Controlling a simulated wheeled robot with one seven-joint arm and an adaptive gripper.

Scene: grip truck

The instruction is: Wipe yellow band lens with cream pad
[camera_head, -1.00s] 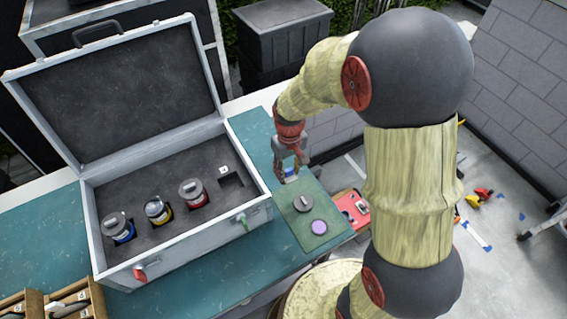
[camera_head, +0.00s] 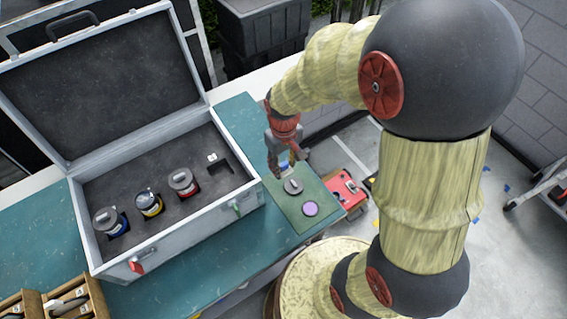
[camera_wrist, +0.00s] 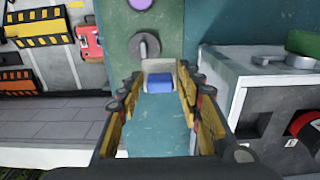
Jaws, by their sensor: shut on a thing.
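The yellow band lens (camera_head: 150,204) stands in the open case, between a blue-banded lens (camera_head: 108,222) and a red-banded lens (camera_head: 184,183). My gripper (camera_head: 284,168) is at the far end of the green mat (camera_head: 312,226), outside the case. In the wrist view my gripper (camera_wrist: 160,88) is shut on a small block with a cream part (camera_wrist: 158,66) and a blue part (camera_wrist: 160,83). This looks like the cream pad; its wiping face is not clear. I cannot tell whether the block touches the mat.
A grey knobbed disc (camera_head: 292,187) and a purple round pad (camera_head: 310,208) lie on the mat. The case (camera_head: 165,247) has raised walls, an upright lid and an empty slot (camera_head: 220,170). Bare bench (camera_head: 215,248) lies in front of it. A wooden tray (camera_head: 70,300) stands near left.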

